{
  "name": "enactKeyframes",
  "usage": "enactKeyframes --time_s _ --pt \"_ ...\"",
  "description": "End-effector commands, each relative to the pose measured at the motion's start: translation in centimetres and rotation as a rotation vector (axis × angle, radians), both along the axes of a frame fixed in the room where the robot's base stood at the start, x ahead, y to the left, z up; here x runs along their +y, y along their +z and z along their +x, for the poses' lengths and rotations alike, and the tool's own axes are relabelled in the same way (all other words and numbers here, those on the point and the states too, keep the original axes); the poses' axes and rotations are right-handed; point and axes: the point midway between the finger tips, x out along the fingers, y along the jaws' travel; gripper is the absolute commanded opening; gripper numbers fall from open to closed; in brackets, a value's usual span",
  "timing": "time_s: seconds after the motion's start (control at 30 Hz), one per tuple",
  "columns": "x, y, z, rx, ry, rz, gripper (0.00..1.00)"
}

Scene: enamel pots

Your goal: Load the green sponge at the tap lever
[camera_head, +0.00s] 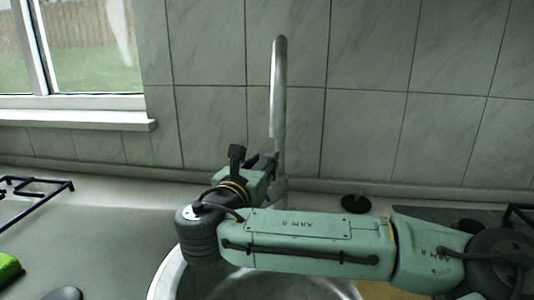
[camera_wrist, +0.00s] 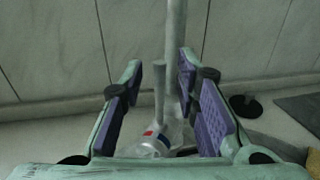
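The green sponge (camera_head: 9,270) appears as a bright green block on the worktop, cut off by the left edge of the head view. The tap (camera_head: 279,90) stands behind the sink, its tall spout rising in front of the tiles. In the wrist view, the upright tap lever (camera_wrist: 159,90) stands above a body with a red and blue mark. My gripper (camera_wrist: 160,64) is open, with purple pads on either side of the lever and no clear contact. No sponge shows between the fingers. In the head view my gripper (camera_head: 258,170) is by the tap, partly hidden by my wrist.
The round metal sink (camera_head: 163,282) lies under my arm. A black round plug (camera_head: 355,204) is right of the tap. A black pan support (camera_head: 38,187) stands at the left, and a grey rounded object (camera_head: 63,294) lies near the sponge. The tiled wall is close behind the tap.

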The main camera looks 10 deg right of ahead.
Motion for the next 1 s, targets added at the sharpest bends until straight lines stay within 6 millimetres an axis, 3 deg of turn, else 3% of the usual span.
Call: enactKeyframes --time_s 0.2,0.57,1.0 --pt "-1.4 0.1 2.1 0.000 -0.001 0.000 0.29" --pt "-1.7 0.0 2.5 -0.001 0.000 -0.001 0.29" --pt "-1.7 0.0 2.5 0.000 -0.001 0.000 0.00"
